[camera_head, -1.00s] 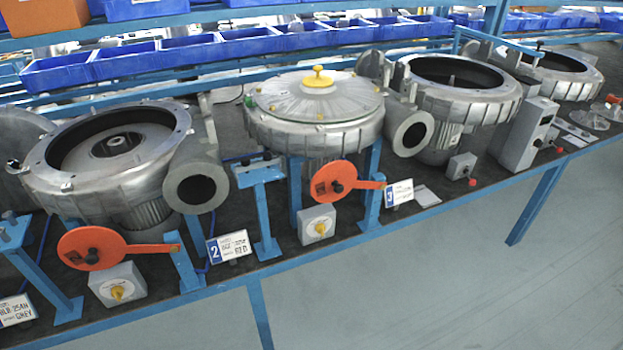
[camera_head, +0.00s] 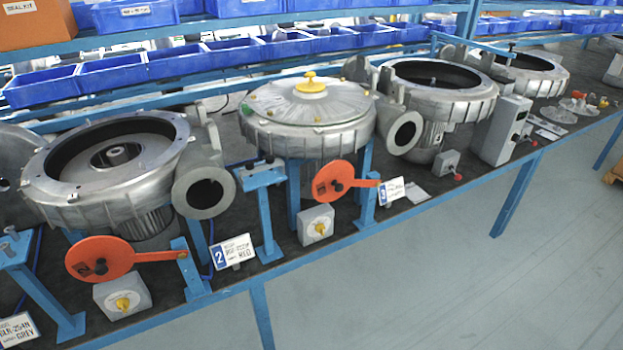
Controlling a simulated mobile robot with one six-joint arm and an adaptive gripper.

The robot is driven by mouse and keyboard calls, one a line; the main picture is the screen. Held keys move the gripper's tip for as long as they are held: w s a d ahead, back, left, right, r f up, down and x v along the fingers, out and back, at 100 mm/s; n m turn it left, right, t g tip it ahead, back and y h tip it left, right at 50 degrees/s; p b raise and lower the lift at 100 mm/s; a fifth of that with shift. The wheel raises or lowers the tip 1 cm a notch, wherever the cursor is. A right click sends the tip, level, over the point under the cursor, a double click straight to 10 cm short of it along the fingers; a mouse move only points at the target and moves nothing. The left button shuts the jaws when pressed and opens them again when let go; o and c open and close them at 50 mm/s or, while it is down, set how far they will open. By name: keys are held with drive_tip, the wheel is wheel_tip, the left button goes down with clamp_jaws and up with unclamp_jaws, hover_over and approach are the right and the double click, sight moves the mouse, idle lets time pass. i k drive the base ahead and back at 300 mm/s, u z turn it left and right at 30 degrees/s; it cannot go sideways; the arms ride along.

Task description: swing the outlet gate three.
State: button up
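An orange gate (camera_head: 331,181), a round disc with an arm to the right and a dark knob, stands at the front of the middle blower (camera_head: 312,120). The blue-edged number 3 placard (camera_head: 391,191) is just to the right of its arm. The gate's disc is below and left of the open outlet mouth (camera_head: 405,132), not over it. A second orange gate (camera_head: 100,258) stands at the left, with the number 2 placard (camera_head: 232,251) to its right. My gripper is not in view.
Grey switch boxes with yellow knobs (camera_head: 316,225) sit below the gates. Blue posts (camera_head: 267,218) stand along the bench's front edge. Blue bins (camera_head: 180,62) line the shelf behind. The floor (camera_head: 410,290) in front is clear.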

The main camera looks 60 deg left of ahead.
sight(332, 182)
drive_tip(key=u, duration=0.4)
drive_tip(key=k, duration=0.15)
drive_tip(key=u, duration=1.6)
drive_tip(key=k, duration=0.6)
drive_tip(key=z, duration=0.1)
drive_tip(key=i, duration=0.6)
